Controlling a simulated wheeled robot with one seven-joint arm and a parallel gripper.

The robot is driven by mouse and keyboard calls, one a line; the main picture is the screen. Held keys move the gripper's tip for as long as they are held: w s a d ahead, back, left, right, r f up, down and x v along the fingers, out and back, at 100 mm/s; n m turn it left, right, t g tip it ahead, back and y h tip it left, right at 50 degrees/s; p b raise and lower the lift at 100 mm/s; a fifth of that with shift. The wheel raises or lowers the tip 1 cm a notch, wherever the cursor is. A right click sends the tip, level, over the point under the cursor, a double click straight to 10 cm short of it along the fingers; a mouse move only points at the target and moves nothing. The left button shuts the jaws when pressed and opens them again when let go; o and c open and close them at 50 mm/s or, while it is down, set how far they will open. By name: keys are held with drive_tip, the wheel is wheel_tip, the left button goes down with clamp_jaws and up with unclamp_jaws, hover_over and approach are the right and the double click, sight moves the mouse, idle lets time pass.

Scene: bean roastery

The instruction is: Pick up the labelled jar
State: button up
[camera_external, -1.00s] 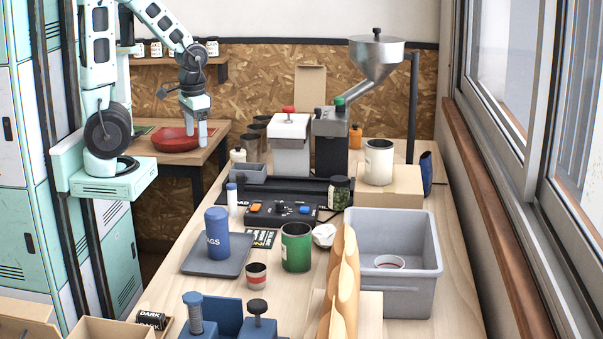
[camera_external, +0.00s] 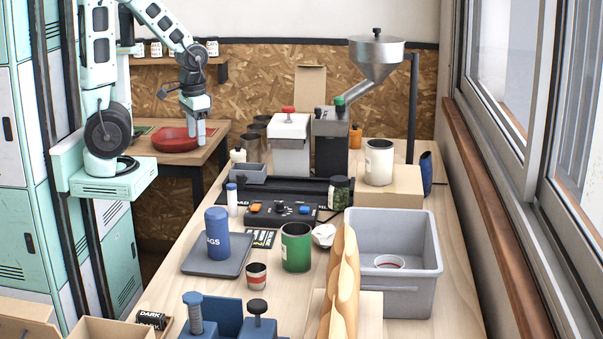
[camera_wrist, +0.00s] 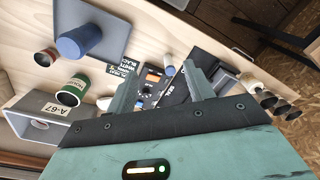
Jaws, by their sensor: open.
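My gripper (camera_external: 197,132) hangs over the small table at the back left, above or beside a red bowl (camera_external: 175,139); the exact gap is unclear. In the wrist view its two fingers (camera_wrist: 162,68) are apart with nothing held between them. Which jar is the labelled one is not certain. A glass jar with a dark lid and green contents (camera_external: 339,193) stands on the bench behind the grey bin. A white can-like jar with a label (camera_external: 379,163) stands on a cardboard box (camera_external: 398,190). Several small labelled jars (camera_external: 156,48) stand on the wall shelf.
The long bench holds a blue canister (camera_external: 217,233) on a grey tray, a green can (camera_external: 296,247), a striped cup (camera_external: 257,276), a control box (camera_external: 283,213) and a grey bin (camera_external: 405,295). A grinder with a metal hopper (camera_external: 377,60) rises behind. Windows line the right side.

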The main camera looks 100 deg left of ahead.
drive_tip(key=t+y+b, duration=0.7)
drive_tip(key=t+y, duration=0.1)
drive_tip(key=t, duration=0.3)
hover_over(332, 182)
wheel_tip(332, 182, down, 12)
drive_tip(key=shift+s+d+r, duration=0.1)
drive_tip(key=shift+r, duration=0.1)
drive_tip(key=shift+f+p, duration=0.75)
drive_tip(key=shift+f, duration=1.45)
wheel_tip(332, 182, down, 2)
drive_tip(key=shift+f+p, duration=0.25)
drive_tip(key=shift+p, duration=0.1)
drive_tip(key=shift+r+p+x, duration=0.2)
drive_tip(key=shift+p+x, duration=0.4)
drive_tip(key=shift+x, duration=0.5)
drive_tip(key=shift+w+a+f, duration=0.25)
drive_tip(key=shift+w, duration=0.05)
drive_tip(key=c, duration=0.7)
